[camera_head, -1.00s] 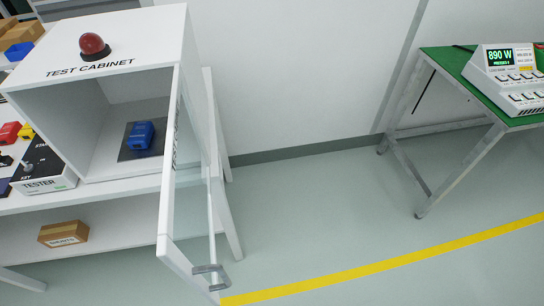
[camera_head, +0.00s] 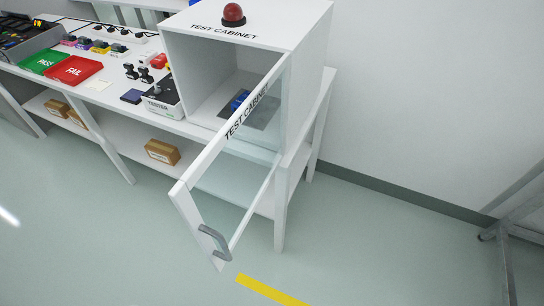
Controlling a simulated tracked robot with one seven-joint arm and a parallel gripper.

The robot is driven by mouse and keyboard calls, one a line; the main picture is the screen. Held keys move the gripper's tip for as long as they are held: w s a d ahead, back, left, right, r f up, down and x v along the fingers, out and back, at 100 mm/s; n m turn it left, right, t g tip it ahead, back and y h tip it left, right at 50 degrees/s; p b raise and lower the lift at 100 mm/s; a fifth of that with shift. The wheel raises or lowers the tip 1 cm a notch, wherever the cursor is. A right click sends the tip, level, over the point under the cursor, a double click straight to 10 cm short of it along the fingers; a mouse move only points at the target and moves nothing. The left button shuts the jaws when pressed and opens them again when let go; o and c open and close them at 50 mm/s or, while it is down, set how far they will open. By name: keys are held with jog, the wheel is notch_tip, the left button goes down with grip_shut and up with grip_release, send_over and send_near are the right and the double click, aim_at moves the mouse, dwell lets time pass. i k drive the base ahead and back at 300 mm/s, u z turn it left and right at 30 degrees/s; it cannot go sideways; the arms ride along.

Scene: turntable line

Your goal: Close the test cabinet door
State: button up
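The white test cabinet (camera_head: 312,38) stands on the bench, with a red dome lamp (camera_head: 233,13) on top. Its door (camera_head: 186,205) is hinged at the right side and stands wide open toward me. It has a white frame, a clear pane and a grey handle (camera_head: 213,243) near its free lower end. A blue device (camera_head: 240,100) sits on a dark mat inside the cabinet, partly behind the door's frame. My gripper is in no part of the view.
The white bench carries a tester (camera_head: 163,100), a green PASS tray (camera_head: 44,62) and a red FAIL tray (camera_head: 75,71). A cardboard box (camera_head: 162,151) lies on the lower shelf. The floor before the door is clear, with a yellow line (camera_head: 270,290).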

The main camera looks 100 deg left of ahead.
aim_at(179, 195)
jog(key=u, duration=0.45)
jog(key=i, duration=0.2)
jog(key=u, duration=3.1)
jog(key=i, duration=0.6)
jog(key=z, duration=0.25)
jog(key=k, duration=0.55)
jog(key=u, duration=0.25)
jog(key=i, duration=0.5)
